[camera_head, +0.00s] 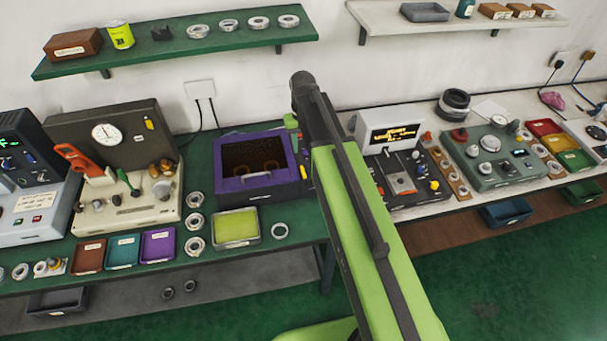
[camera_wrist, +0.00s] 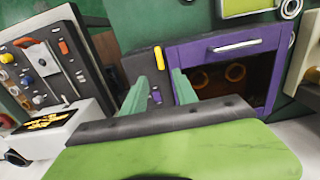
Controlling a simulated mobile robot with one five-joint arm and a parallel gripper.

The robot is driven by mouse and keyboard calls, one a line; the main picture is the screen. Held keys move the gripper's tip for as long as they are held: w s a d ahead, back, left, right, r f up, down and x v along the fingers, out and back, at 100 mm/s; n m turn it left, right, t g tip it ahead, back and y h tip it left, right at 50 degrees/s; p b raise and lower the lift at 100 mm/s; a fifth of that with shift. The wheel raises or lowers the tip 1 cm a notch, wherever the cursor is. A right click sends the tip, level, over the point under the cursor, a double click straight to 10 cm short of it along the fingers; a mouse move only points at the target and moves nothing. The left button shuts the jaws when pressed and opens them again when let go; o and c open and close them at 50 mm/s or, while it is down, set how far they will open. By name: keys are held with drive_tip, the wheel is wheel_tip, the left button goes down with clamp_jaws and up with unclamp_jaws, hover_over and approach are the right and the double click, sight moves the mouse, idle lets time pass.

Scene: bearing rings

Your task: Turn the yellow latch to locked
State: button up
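The yellow latch (camera_wrist: 158,55) is a short bar on the dark side panel of the purple oven-like box (camera_wrist: 222,44). In the wrist view it stands close to upright, beyond my fingertips. The latch also shows in the head view (camera_head: 303,172), at the right edge of the purple box (camera_head: 229,184). My gripper (camera_wrist: 161,74) is open, with two green fingers apart and nothing seen between them. The fingers point at the panel; I cannot tell whether they touch it. In the head view my arm hides most of the gripper.
The box's window shows ring shapes inside, with a bar handle (camera_head: 256,175) along its front. A small blue-purple part (camera_wrist: 156,96) sits on the same panel. A console with a lit display (camera_head: 392,133) stands to the right. A yellow-green tray (camera_head: 236,228) lies before the box.

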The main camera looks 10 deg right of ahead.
sight(303, 170)
wheel_tip(303, 170, down, 12)
drive_tip(key=b, duration=1)
drive_tip(key=shift+r, duration=0.2)
drive_tip(key=shift+r, duration=0.1)
clamp_jaws()
